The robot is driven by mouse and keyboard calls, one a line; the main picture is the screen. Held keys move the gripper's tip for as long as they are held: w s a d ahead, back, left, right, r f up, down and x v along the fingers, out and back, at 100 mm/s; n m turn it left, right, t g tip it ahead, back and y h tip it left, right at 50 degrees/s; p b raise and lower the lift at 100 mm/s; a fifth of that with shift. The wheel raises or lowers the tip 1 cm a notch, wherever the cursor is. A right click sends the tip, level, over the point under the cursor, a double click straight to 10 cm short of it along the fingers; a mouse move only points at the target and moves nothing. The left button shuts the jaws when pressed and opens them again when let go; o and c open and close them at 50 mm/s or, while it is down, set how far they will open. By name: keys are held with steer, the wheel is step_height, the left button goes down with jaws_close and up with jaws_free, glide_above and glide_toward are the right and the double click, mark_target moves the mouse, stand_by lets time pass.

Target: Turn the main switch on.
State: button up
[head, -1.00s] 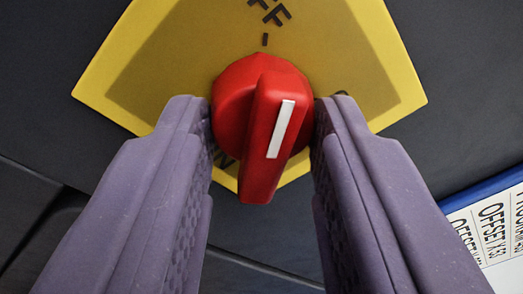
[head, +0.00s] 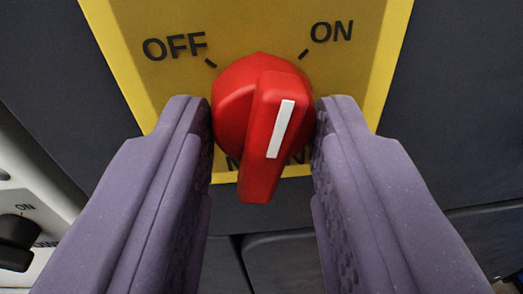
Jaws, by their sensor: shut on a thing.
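The main switch is a red rotary knob (head: 258,115) with a white stripe on its raised handle. It sits on a yellow plate (head: 255,25) marked OFF at upper left and ON at upper right. The stripe leans up and right, roughly in line with the ON tick. My gripper (head: 264,112) has its two purple fingers on the left and right sides of the knob, shut on it. The fingers and knob hide most of the lettering below it.
A dark panel (head: 440,110) surrounds the yellow plate. At the left edge is a light panel (head: 50,170) with a black knob (head: 15,240) and an ON mark. Dark box-like surfaces (head: 285,262) lie below the plate.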

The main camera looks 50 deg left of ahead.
steer(key=m+p, duration=0.3)
steer(key=shift+r, duration=0.25)
steer(key=shift+f+m+g+y+p, duration=0.1)
steer(key=shift+m+g+y+p, duration=0.2)
steer(key=shift+m+p, duration=0.8)
steer(key=o, duration=1)
steer(key=shift+f, duration=0.1)
steer(key=shift+o, duration=0.2)
steer(key=shift+d, duration=0.1)
steer(key=v, duration=0.7)
steer(key=shift+s+d+b, duration=0.2)
steer(key=shift+d+b, duration=0.1)
steer(key=shift+b, duration=0.05)
steer(key=shift+w, duration=0.15)
